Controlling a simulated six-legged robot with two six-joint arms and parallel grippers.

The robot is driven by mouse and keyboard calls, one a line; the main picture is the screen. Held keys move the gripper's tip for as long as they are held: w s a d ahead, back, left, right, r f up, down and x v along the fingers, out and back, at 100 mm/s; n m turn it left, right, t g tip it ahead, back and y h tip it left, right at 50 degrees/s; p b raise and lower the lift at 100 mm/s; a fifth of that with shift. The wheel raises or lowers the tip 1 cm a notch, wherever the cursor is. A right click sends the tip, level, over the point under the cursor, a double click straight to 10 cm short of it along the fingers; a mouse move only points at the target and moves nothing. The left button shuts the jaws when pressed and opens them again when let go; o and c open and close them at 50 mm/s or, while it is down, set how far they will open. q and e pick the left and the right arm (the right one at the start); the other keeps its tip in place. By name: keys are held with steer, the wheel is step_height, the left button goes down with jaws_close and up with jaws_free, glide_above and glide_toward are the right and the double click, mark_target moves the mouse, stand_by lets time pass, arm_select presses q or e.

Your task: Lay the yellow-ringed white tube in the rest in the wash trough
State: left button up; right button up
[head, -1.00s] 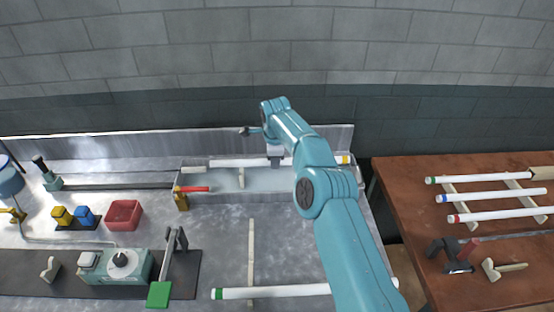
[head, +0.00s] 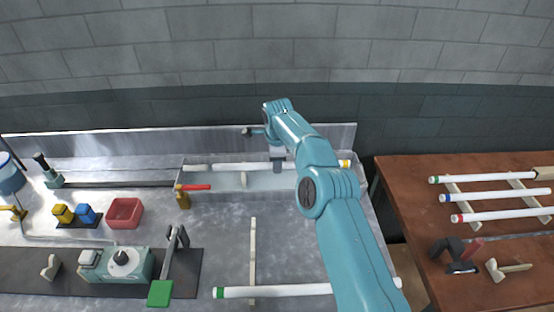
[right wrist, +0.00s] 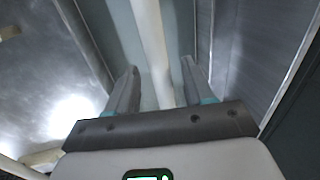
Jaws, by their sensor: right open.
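The white tube (head: 225,167) with the yellow ring (head: 345,163) near its right end lies lengthwise along the wash trough (head: 220,190). A pale rest (head: 243,179) shows under it in the trough; contact there is too small to make out. My right gripper (head: 279,164) reaches down over the tube right of the rest. In the right wrist view the open fingers (right wrist: 158,85) stand on either side of the white tube (right wrist: 150,40), with gaps between. My left gripper is not in view.
A red-handled yellow valve (head: 183,198) stands at the trough's front left corner. A green-ringed tube (head: 270,291) lies in front. Several ringed tubes (head: 490,197) lie on the brown table (head: 400,180) at right. A red bin (head: 124,213) stands left.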

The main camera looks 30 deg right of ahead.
steer(key=v, duration=1.3)
steer(key=shift+p, duration=0.35)
steer(key=shift+w+d+f, duration=0.1)
steer(key=shift+w+d, duration=0.1)
steer(key=shift+d, duration=0.1)
steer(key=shift+a, duration=0.1)
steer(key=shift+s, duration=0.15)
